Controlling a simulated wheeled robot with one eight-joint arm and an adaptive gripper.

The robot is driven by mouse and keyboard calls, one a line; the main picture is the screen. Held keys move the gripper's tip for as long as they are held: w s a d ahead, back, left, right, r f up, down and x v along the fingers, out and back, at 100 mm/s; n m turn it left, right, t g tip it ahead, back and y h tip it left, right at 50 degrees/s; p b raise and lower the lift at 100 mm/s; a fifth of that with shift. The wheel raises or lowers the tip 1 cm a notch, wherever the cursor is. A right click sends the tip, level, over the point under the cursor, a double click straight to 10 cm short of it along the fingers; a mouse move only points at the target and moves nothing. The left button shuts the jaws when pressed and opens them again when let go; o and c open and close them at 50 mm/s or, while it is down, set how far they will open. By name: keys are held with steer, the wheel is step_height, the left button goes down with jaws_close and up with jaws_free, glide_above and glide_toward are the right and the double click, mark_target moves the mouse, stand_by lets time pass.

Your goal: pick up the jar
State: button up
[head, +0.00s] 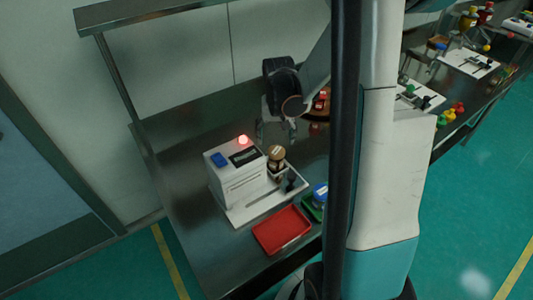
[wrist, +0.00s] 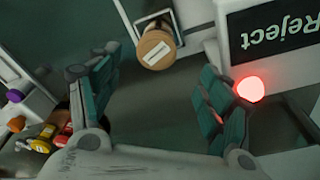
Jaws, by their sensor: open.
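A jar (head: 277,154) with a tan lid bearing a white label stands upright on the white base of the boxy machine (head: 234,178), to the right of its body. In the wrist view the jar (wrist: 156,48) shows mostly from above, its lid near the top centre. My gripper (head: 276,134) is open and empty above the bench, just above the jar in the head picture. In the wrist view its two teal-padded fingers (wrist: 158,82) are spread apart, with the jar between and beyond their tips, seemingly not touching. The jar's lower part is partly hidden.
The machine carries a lit red lamp (head: 243,140) and a "Reject" label (wrist: 264,34), near my right finger in the wrist view. A red tray (head: 282,230) and a blue-topped container (head: 320,191) lie in front. The bench's left side (head: 172,165) is clear.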

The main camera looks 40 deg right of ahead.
mark_target(275, 151)
steer(key=f+b, duration=0.1)
steer(key=f, duration=0.2)
steer(key=f+b, duration=0.1)
steer(key=f, duration=0.1)
steer(key=f+b, duration=0.1)
steer(key=f, duration=0.2)
steer(key=shift+w+d+f, duration=0.35)
steer(key=shift+w, duration=0.05)
steer(key=f, duration=0.1)
steer(key=f+b, duration=0.1)
steer(key=f, duration=0.1)
steer(key=d+f+b, duration=0.1)
steer(key=f, duration=0.1)
steer(key=shift+w, duration=0.3)
steer(key=c, duration=1.3)
steer(key=shift+r, duration=0.1)
